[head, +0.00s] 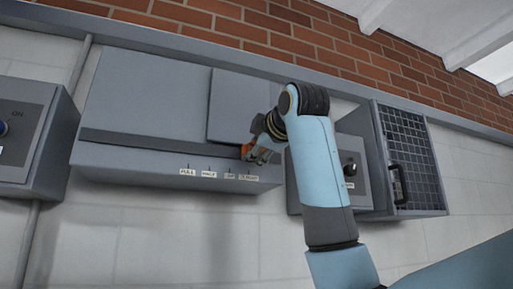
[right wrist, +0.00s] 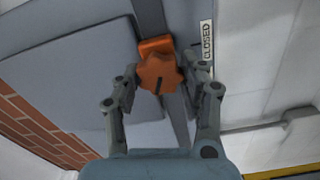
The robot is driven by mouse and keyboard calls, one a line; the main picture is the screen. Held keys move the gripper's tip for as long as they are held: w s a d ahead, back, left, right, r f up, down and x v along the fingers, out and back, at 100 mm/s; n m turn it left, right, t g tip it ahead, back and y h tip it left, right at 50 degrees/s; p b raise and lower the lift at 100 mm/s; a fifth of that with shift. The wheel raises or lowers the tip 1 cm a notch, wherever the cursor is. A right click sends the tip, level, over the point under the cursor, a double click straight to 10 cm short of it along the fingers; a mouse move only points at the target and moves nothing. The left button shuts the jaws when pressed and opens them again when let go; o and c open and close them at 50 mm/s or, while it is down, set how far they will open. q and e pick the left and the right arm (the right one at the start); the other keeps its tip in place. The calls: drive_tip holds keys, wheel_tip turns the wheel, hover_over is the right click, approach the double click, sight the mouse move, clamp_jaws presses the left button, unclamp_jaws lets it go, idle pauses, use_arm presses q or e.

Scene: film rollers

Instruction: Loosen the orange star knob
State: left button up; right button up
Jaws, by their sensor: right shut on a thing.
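The orange star knob (right wrist: 158,70) sits on a grey slotted strip, beside a label (right wrist: 207,40) reading CLOSED. A dark mark shows on the knob's face. In the head view only a bit of the knob (head: 246,149) shows at the lower edge of a grey sliding plate (head: 235,108). My right gripper (right wrist: 161,80) is shut on the knob, one finger at each side of it. In the head view the right gripper (head: 262,150) is at the right end of the grey housing and partly hides the knob. My left gripper is not in view.
Labels (head: 210,174) run along the housing's front ledge. Right of it stand a grey box with a black dial (head: 349,169) and a mesh-fronted box with a handle (head: 399,184). A switch box (head: 27,135) marked ON is at the far left.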

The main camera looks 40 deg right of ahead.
drive_tip(key=n, duration=0.5)
drive_tip(key=shift+f, duration=0.15)
drive_tip(key=shift+n, duration=0.4)
drive_tip(key=o, duration=1.2)
drive_tip(key=v, duration=1.2)
drive_tip(key=shift+f, duration=0.1)
